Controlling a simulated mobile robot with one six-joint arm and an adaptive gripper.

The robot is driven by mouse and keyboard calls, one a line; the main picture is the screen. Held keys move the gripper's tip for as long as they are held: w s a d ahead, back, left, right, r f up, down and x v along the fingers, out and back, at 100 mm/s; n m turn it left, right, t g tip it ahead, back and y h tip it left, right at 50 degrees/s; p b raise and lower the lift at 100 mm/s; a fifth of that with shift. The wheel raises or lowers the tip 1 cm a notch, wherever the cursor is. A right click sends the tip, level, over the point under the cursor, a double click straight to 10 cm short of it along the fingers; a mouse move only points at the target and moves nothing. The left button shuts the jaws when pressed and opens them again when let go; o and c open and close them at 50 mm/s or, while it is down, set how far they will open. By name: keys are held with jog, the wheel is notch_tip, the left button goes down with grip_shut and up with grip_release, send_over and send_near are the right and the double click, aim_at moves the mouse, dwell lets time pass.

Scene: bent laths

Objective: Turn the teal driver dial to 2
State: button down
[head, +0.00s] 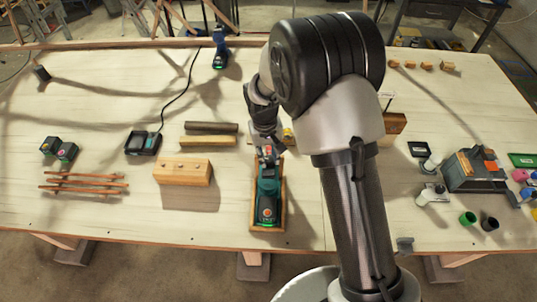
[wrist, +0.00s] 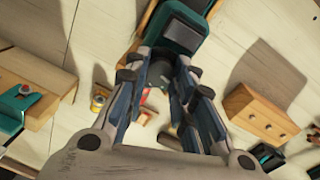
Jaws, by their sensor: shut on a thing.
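My gripper (head: 268,148) is at the driver's far end. In the wrist view the teal body (wrist: 185,28) is at the top, and a dark round dial (wrist: 160,74) sits between my two fingers (wrist: 160,84). The fingers are closed on the dial from both sides. The numbers on the dial cannot be read. My arm hides part of the table to the right of the driver.
A pale wooden block (head: 184,171) stands left of the cradle, with two bars (head: 210,128) behind it. A charger (head: 143,142), batteries (head: 58,149) and thin laths (head: 85,184) lie further left. A blue driver (head: 220,50) stands at the back. A grey caddy (head: 478,180) is at the right.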

jog(key=shift+m, duration=0.3)
jog(key=m+b, duration=0.1)
jog(key=m, duration=0.2)
jog(key=shift+w+m, duration=0.1)
jog(key=shift+m, duration=0.2)
jog(key=shift+m+b, duration=0.45)
jog(key=shift+m, duration=1.35)
jog(key=shift+g, duration=0.3)
jog(key=c, duration=1.3)
grip_release()
